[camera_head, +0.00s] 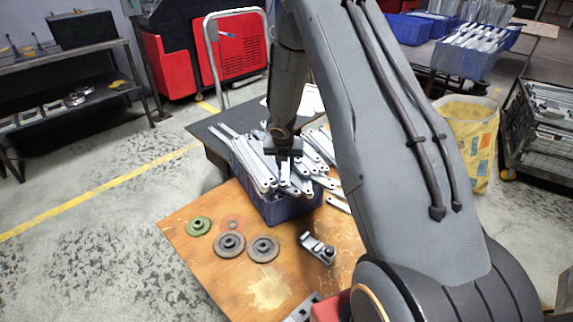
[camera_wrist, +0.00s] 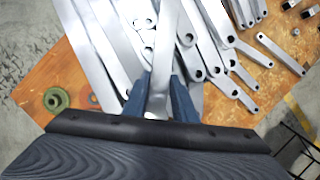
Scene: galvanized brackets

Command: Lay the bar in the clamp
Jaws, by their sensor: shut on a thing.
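My gripper (camera_head: 284,154) is over the blue bin (camera_head: 285,208), which is heaped with flat galvanized bars. In the wrist view my gripper (camera_wrist: 160,98) has its two blue fingers on either side of one bar (camera_wrist: 166,60), shut on it. The held bar points away from me above the other bars; I cannot tell whether it is clear of them. The clamp (camera_head: 317,248), a small grey metal fixture, stands on the wooden table to the right of the bin's near side. The clamp is not seen in the wrist view.
Two grey flanged discs (camera_head: 262,248) and a green one (camera_head: 199,226) lie on the wooden table (camera_head: 190,262) left of the clamp. Loose bars (camera_head: 338,204) lie right of the bin. A yellow sack (camera_head: 466,135) and a wire rack (camera_head: 545,130) stand at the right.

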